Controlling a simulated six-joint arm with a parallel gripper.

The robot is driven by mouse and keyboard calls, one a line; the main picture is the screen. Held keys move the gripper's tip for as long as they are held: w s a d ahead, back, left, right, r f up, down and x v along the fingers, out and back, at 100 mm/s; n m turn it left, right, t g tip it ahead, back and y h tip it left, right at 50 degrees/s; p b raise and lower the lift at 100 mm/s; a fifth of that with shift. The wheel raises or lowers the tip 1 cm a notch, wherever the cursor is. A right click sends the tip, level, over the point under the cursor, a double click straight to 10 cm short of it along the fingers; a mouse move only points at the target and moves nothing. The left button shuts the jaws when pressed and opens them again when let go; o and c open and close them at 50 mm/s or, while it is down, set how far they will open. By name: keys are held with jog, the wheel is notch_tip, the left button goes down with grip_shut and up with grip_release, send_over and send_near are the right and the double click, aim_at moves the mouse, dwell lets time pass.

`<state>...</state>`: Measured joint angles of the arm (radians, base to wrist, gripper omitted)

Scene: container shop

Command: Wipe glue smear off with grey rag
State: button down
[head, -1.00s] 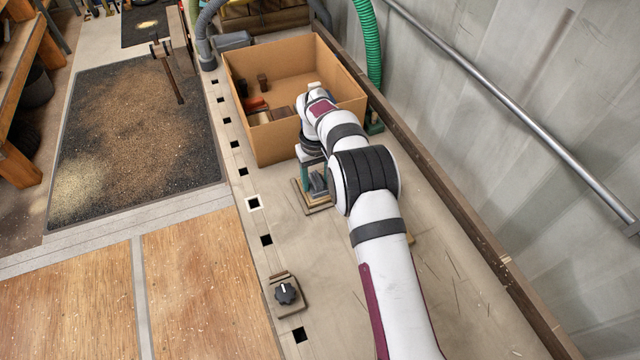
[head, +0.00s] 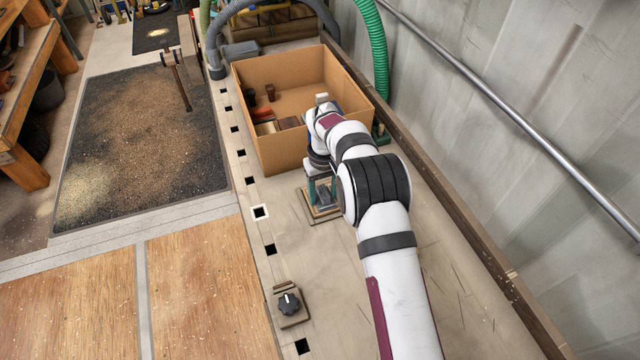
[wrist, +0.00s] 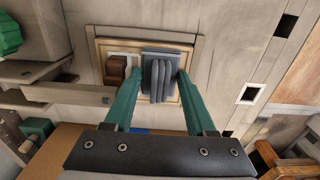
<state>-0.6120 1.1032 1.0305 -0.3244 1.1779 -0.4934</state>
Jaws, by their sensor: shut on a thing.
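My gripper (wrist: 158,92) has two green fingers, and they are closed on the sides of a grey rag (wrist: 160,72). The rag is folded with thick ridges and lies over the right part of a small wood-framed panel (wrist: 147,36) on the bench. It looks in contact with the panel, though the gap is hard to judge. In the head view my gripper (head: 321,190) points down at the panel (head: 311,210), just in front of the cardboard box. No glue smear shows; the rag and fingers hide part of the panel.
A brown block (wrist: 115,70) sits at the panel's left side in the wrist view. The open cardboard box (head: 262,150) holds several small items. A black knob on a wooden plate (head: 290,304) stands nearer on the bench. A wooden rail (head: 470,250) edges the bench on the right.

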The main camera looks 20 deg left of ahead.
jog(key=shift+s+d+r, duration=0.1)
jog(key=shift+s+d, duration=0.95)
jog(key=shift+r, duration=3.95)
